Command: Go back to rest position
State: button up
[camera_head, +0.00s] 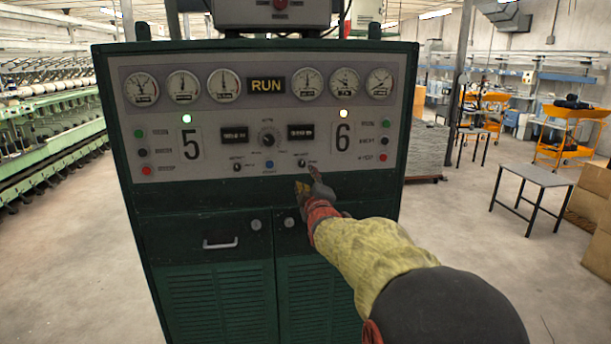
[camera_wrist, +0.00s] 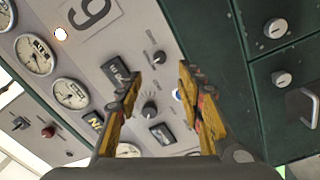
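My gripper (camera_head: 309,186) is in front of the lower right part of the control panel (camera_head: 220,170), just above the cabinet's dark green ledge. In the wrist view my gripper (camera_wrist: 160,78) shows two yellow, worn fingers standing apart with nothing between them. The panel's knobs and displays show through the gap. A small knob (camera_head: 302,163) is close by the fingertips in the head view; whether they touch it I cannot tell. My arm reaches up from the lower right in the head view.
The green cabinet (camera_head: 210,215) stands straight ahead, with a drawer handle (camera_head: 220,244) and locks. Spinning frames (camera_head: 45,130) line the left. At the right are a small grey table (camera_head: 538,175), an orange cart (camera_head: 568,130) and cardboard boxes (camera_head: 592,200).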

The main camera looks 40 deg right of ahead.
jog(key=shift+v, duration=0.75)
notch_tip(320, 180, down, 12)
jog(key=s+a+m+g+y, duration=0.1)
jog(key=s+m+g+y, duration=0.15)
jog(key=m+g, duration=0.2)
jog(key=s+a+f+m+g+y, duration=0.2)
jog(key=s+a+f+m+g, duration=0.1)
jog(key=s+a+f, duration=0.35)
jog(key=s+a+g+y, duration=0.1)
jog(key=s+a+y, duration=0.1)
jog(key=s+a, duration=0.9)
jog(key=s+a+g+y, duration=0.2)
jog(key=s+a, duration=0.9)
jog(key=a, duration=0.8)
jog(key=shift+s+r+n+y, duration=0.25)
jog(key=shift+s+n+y, duration=0.1)
jog(key=shift+n+y, duration=0.15)
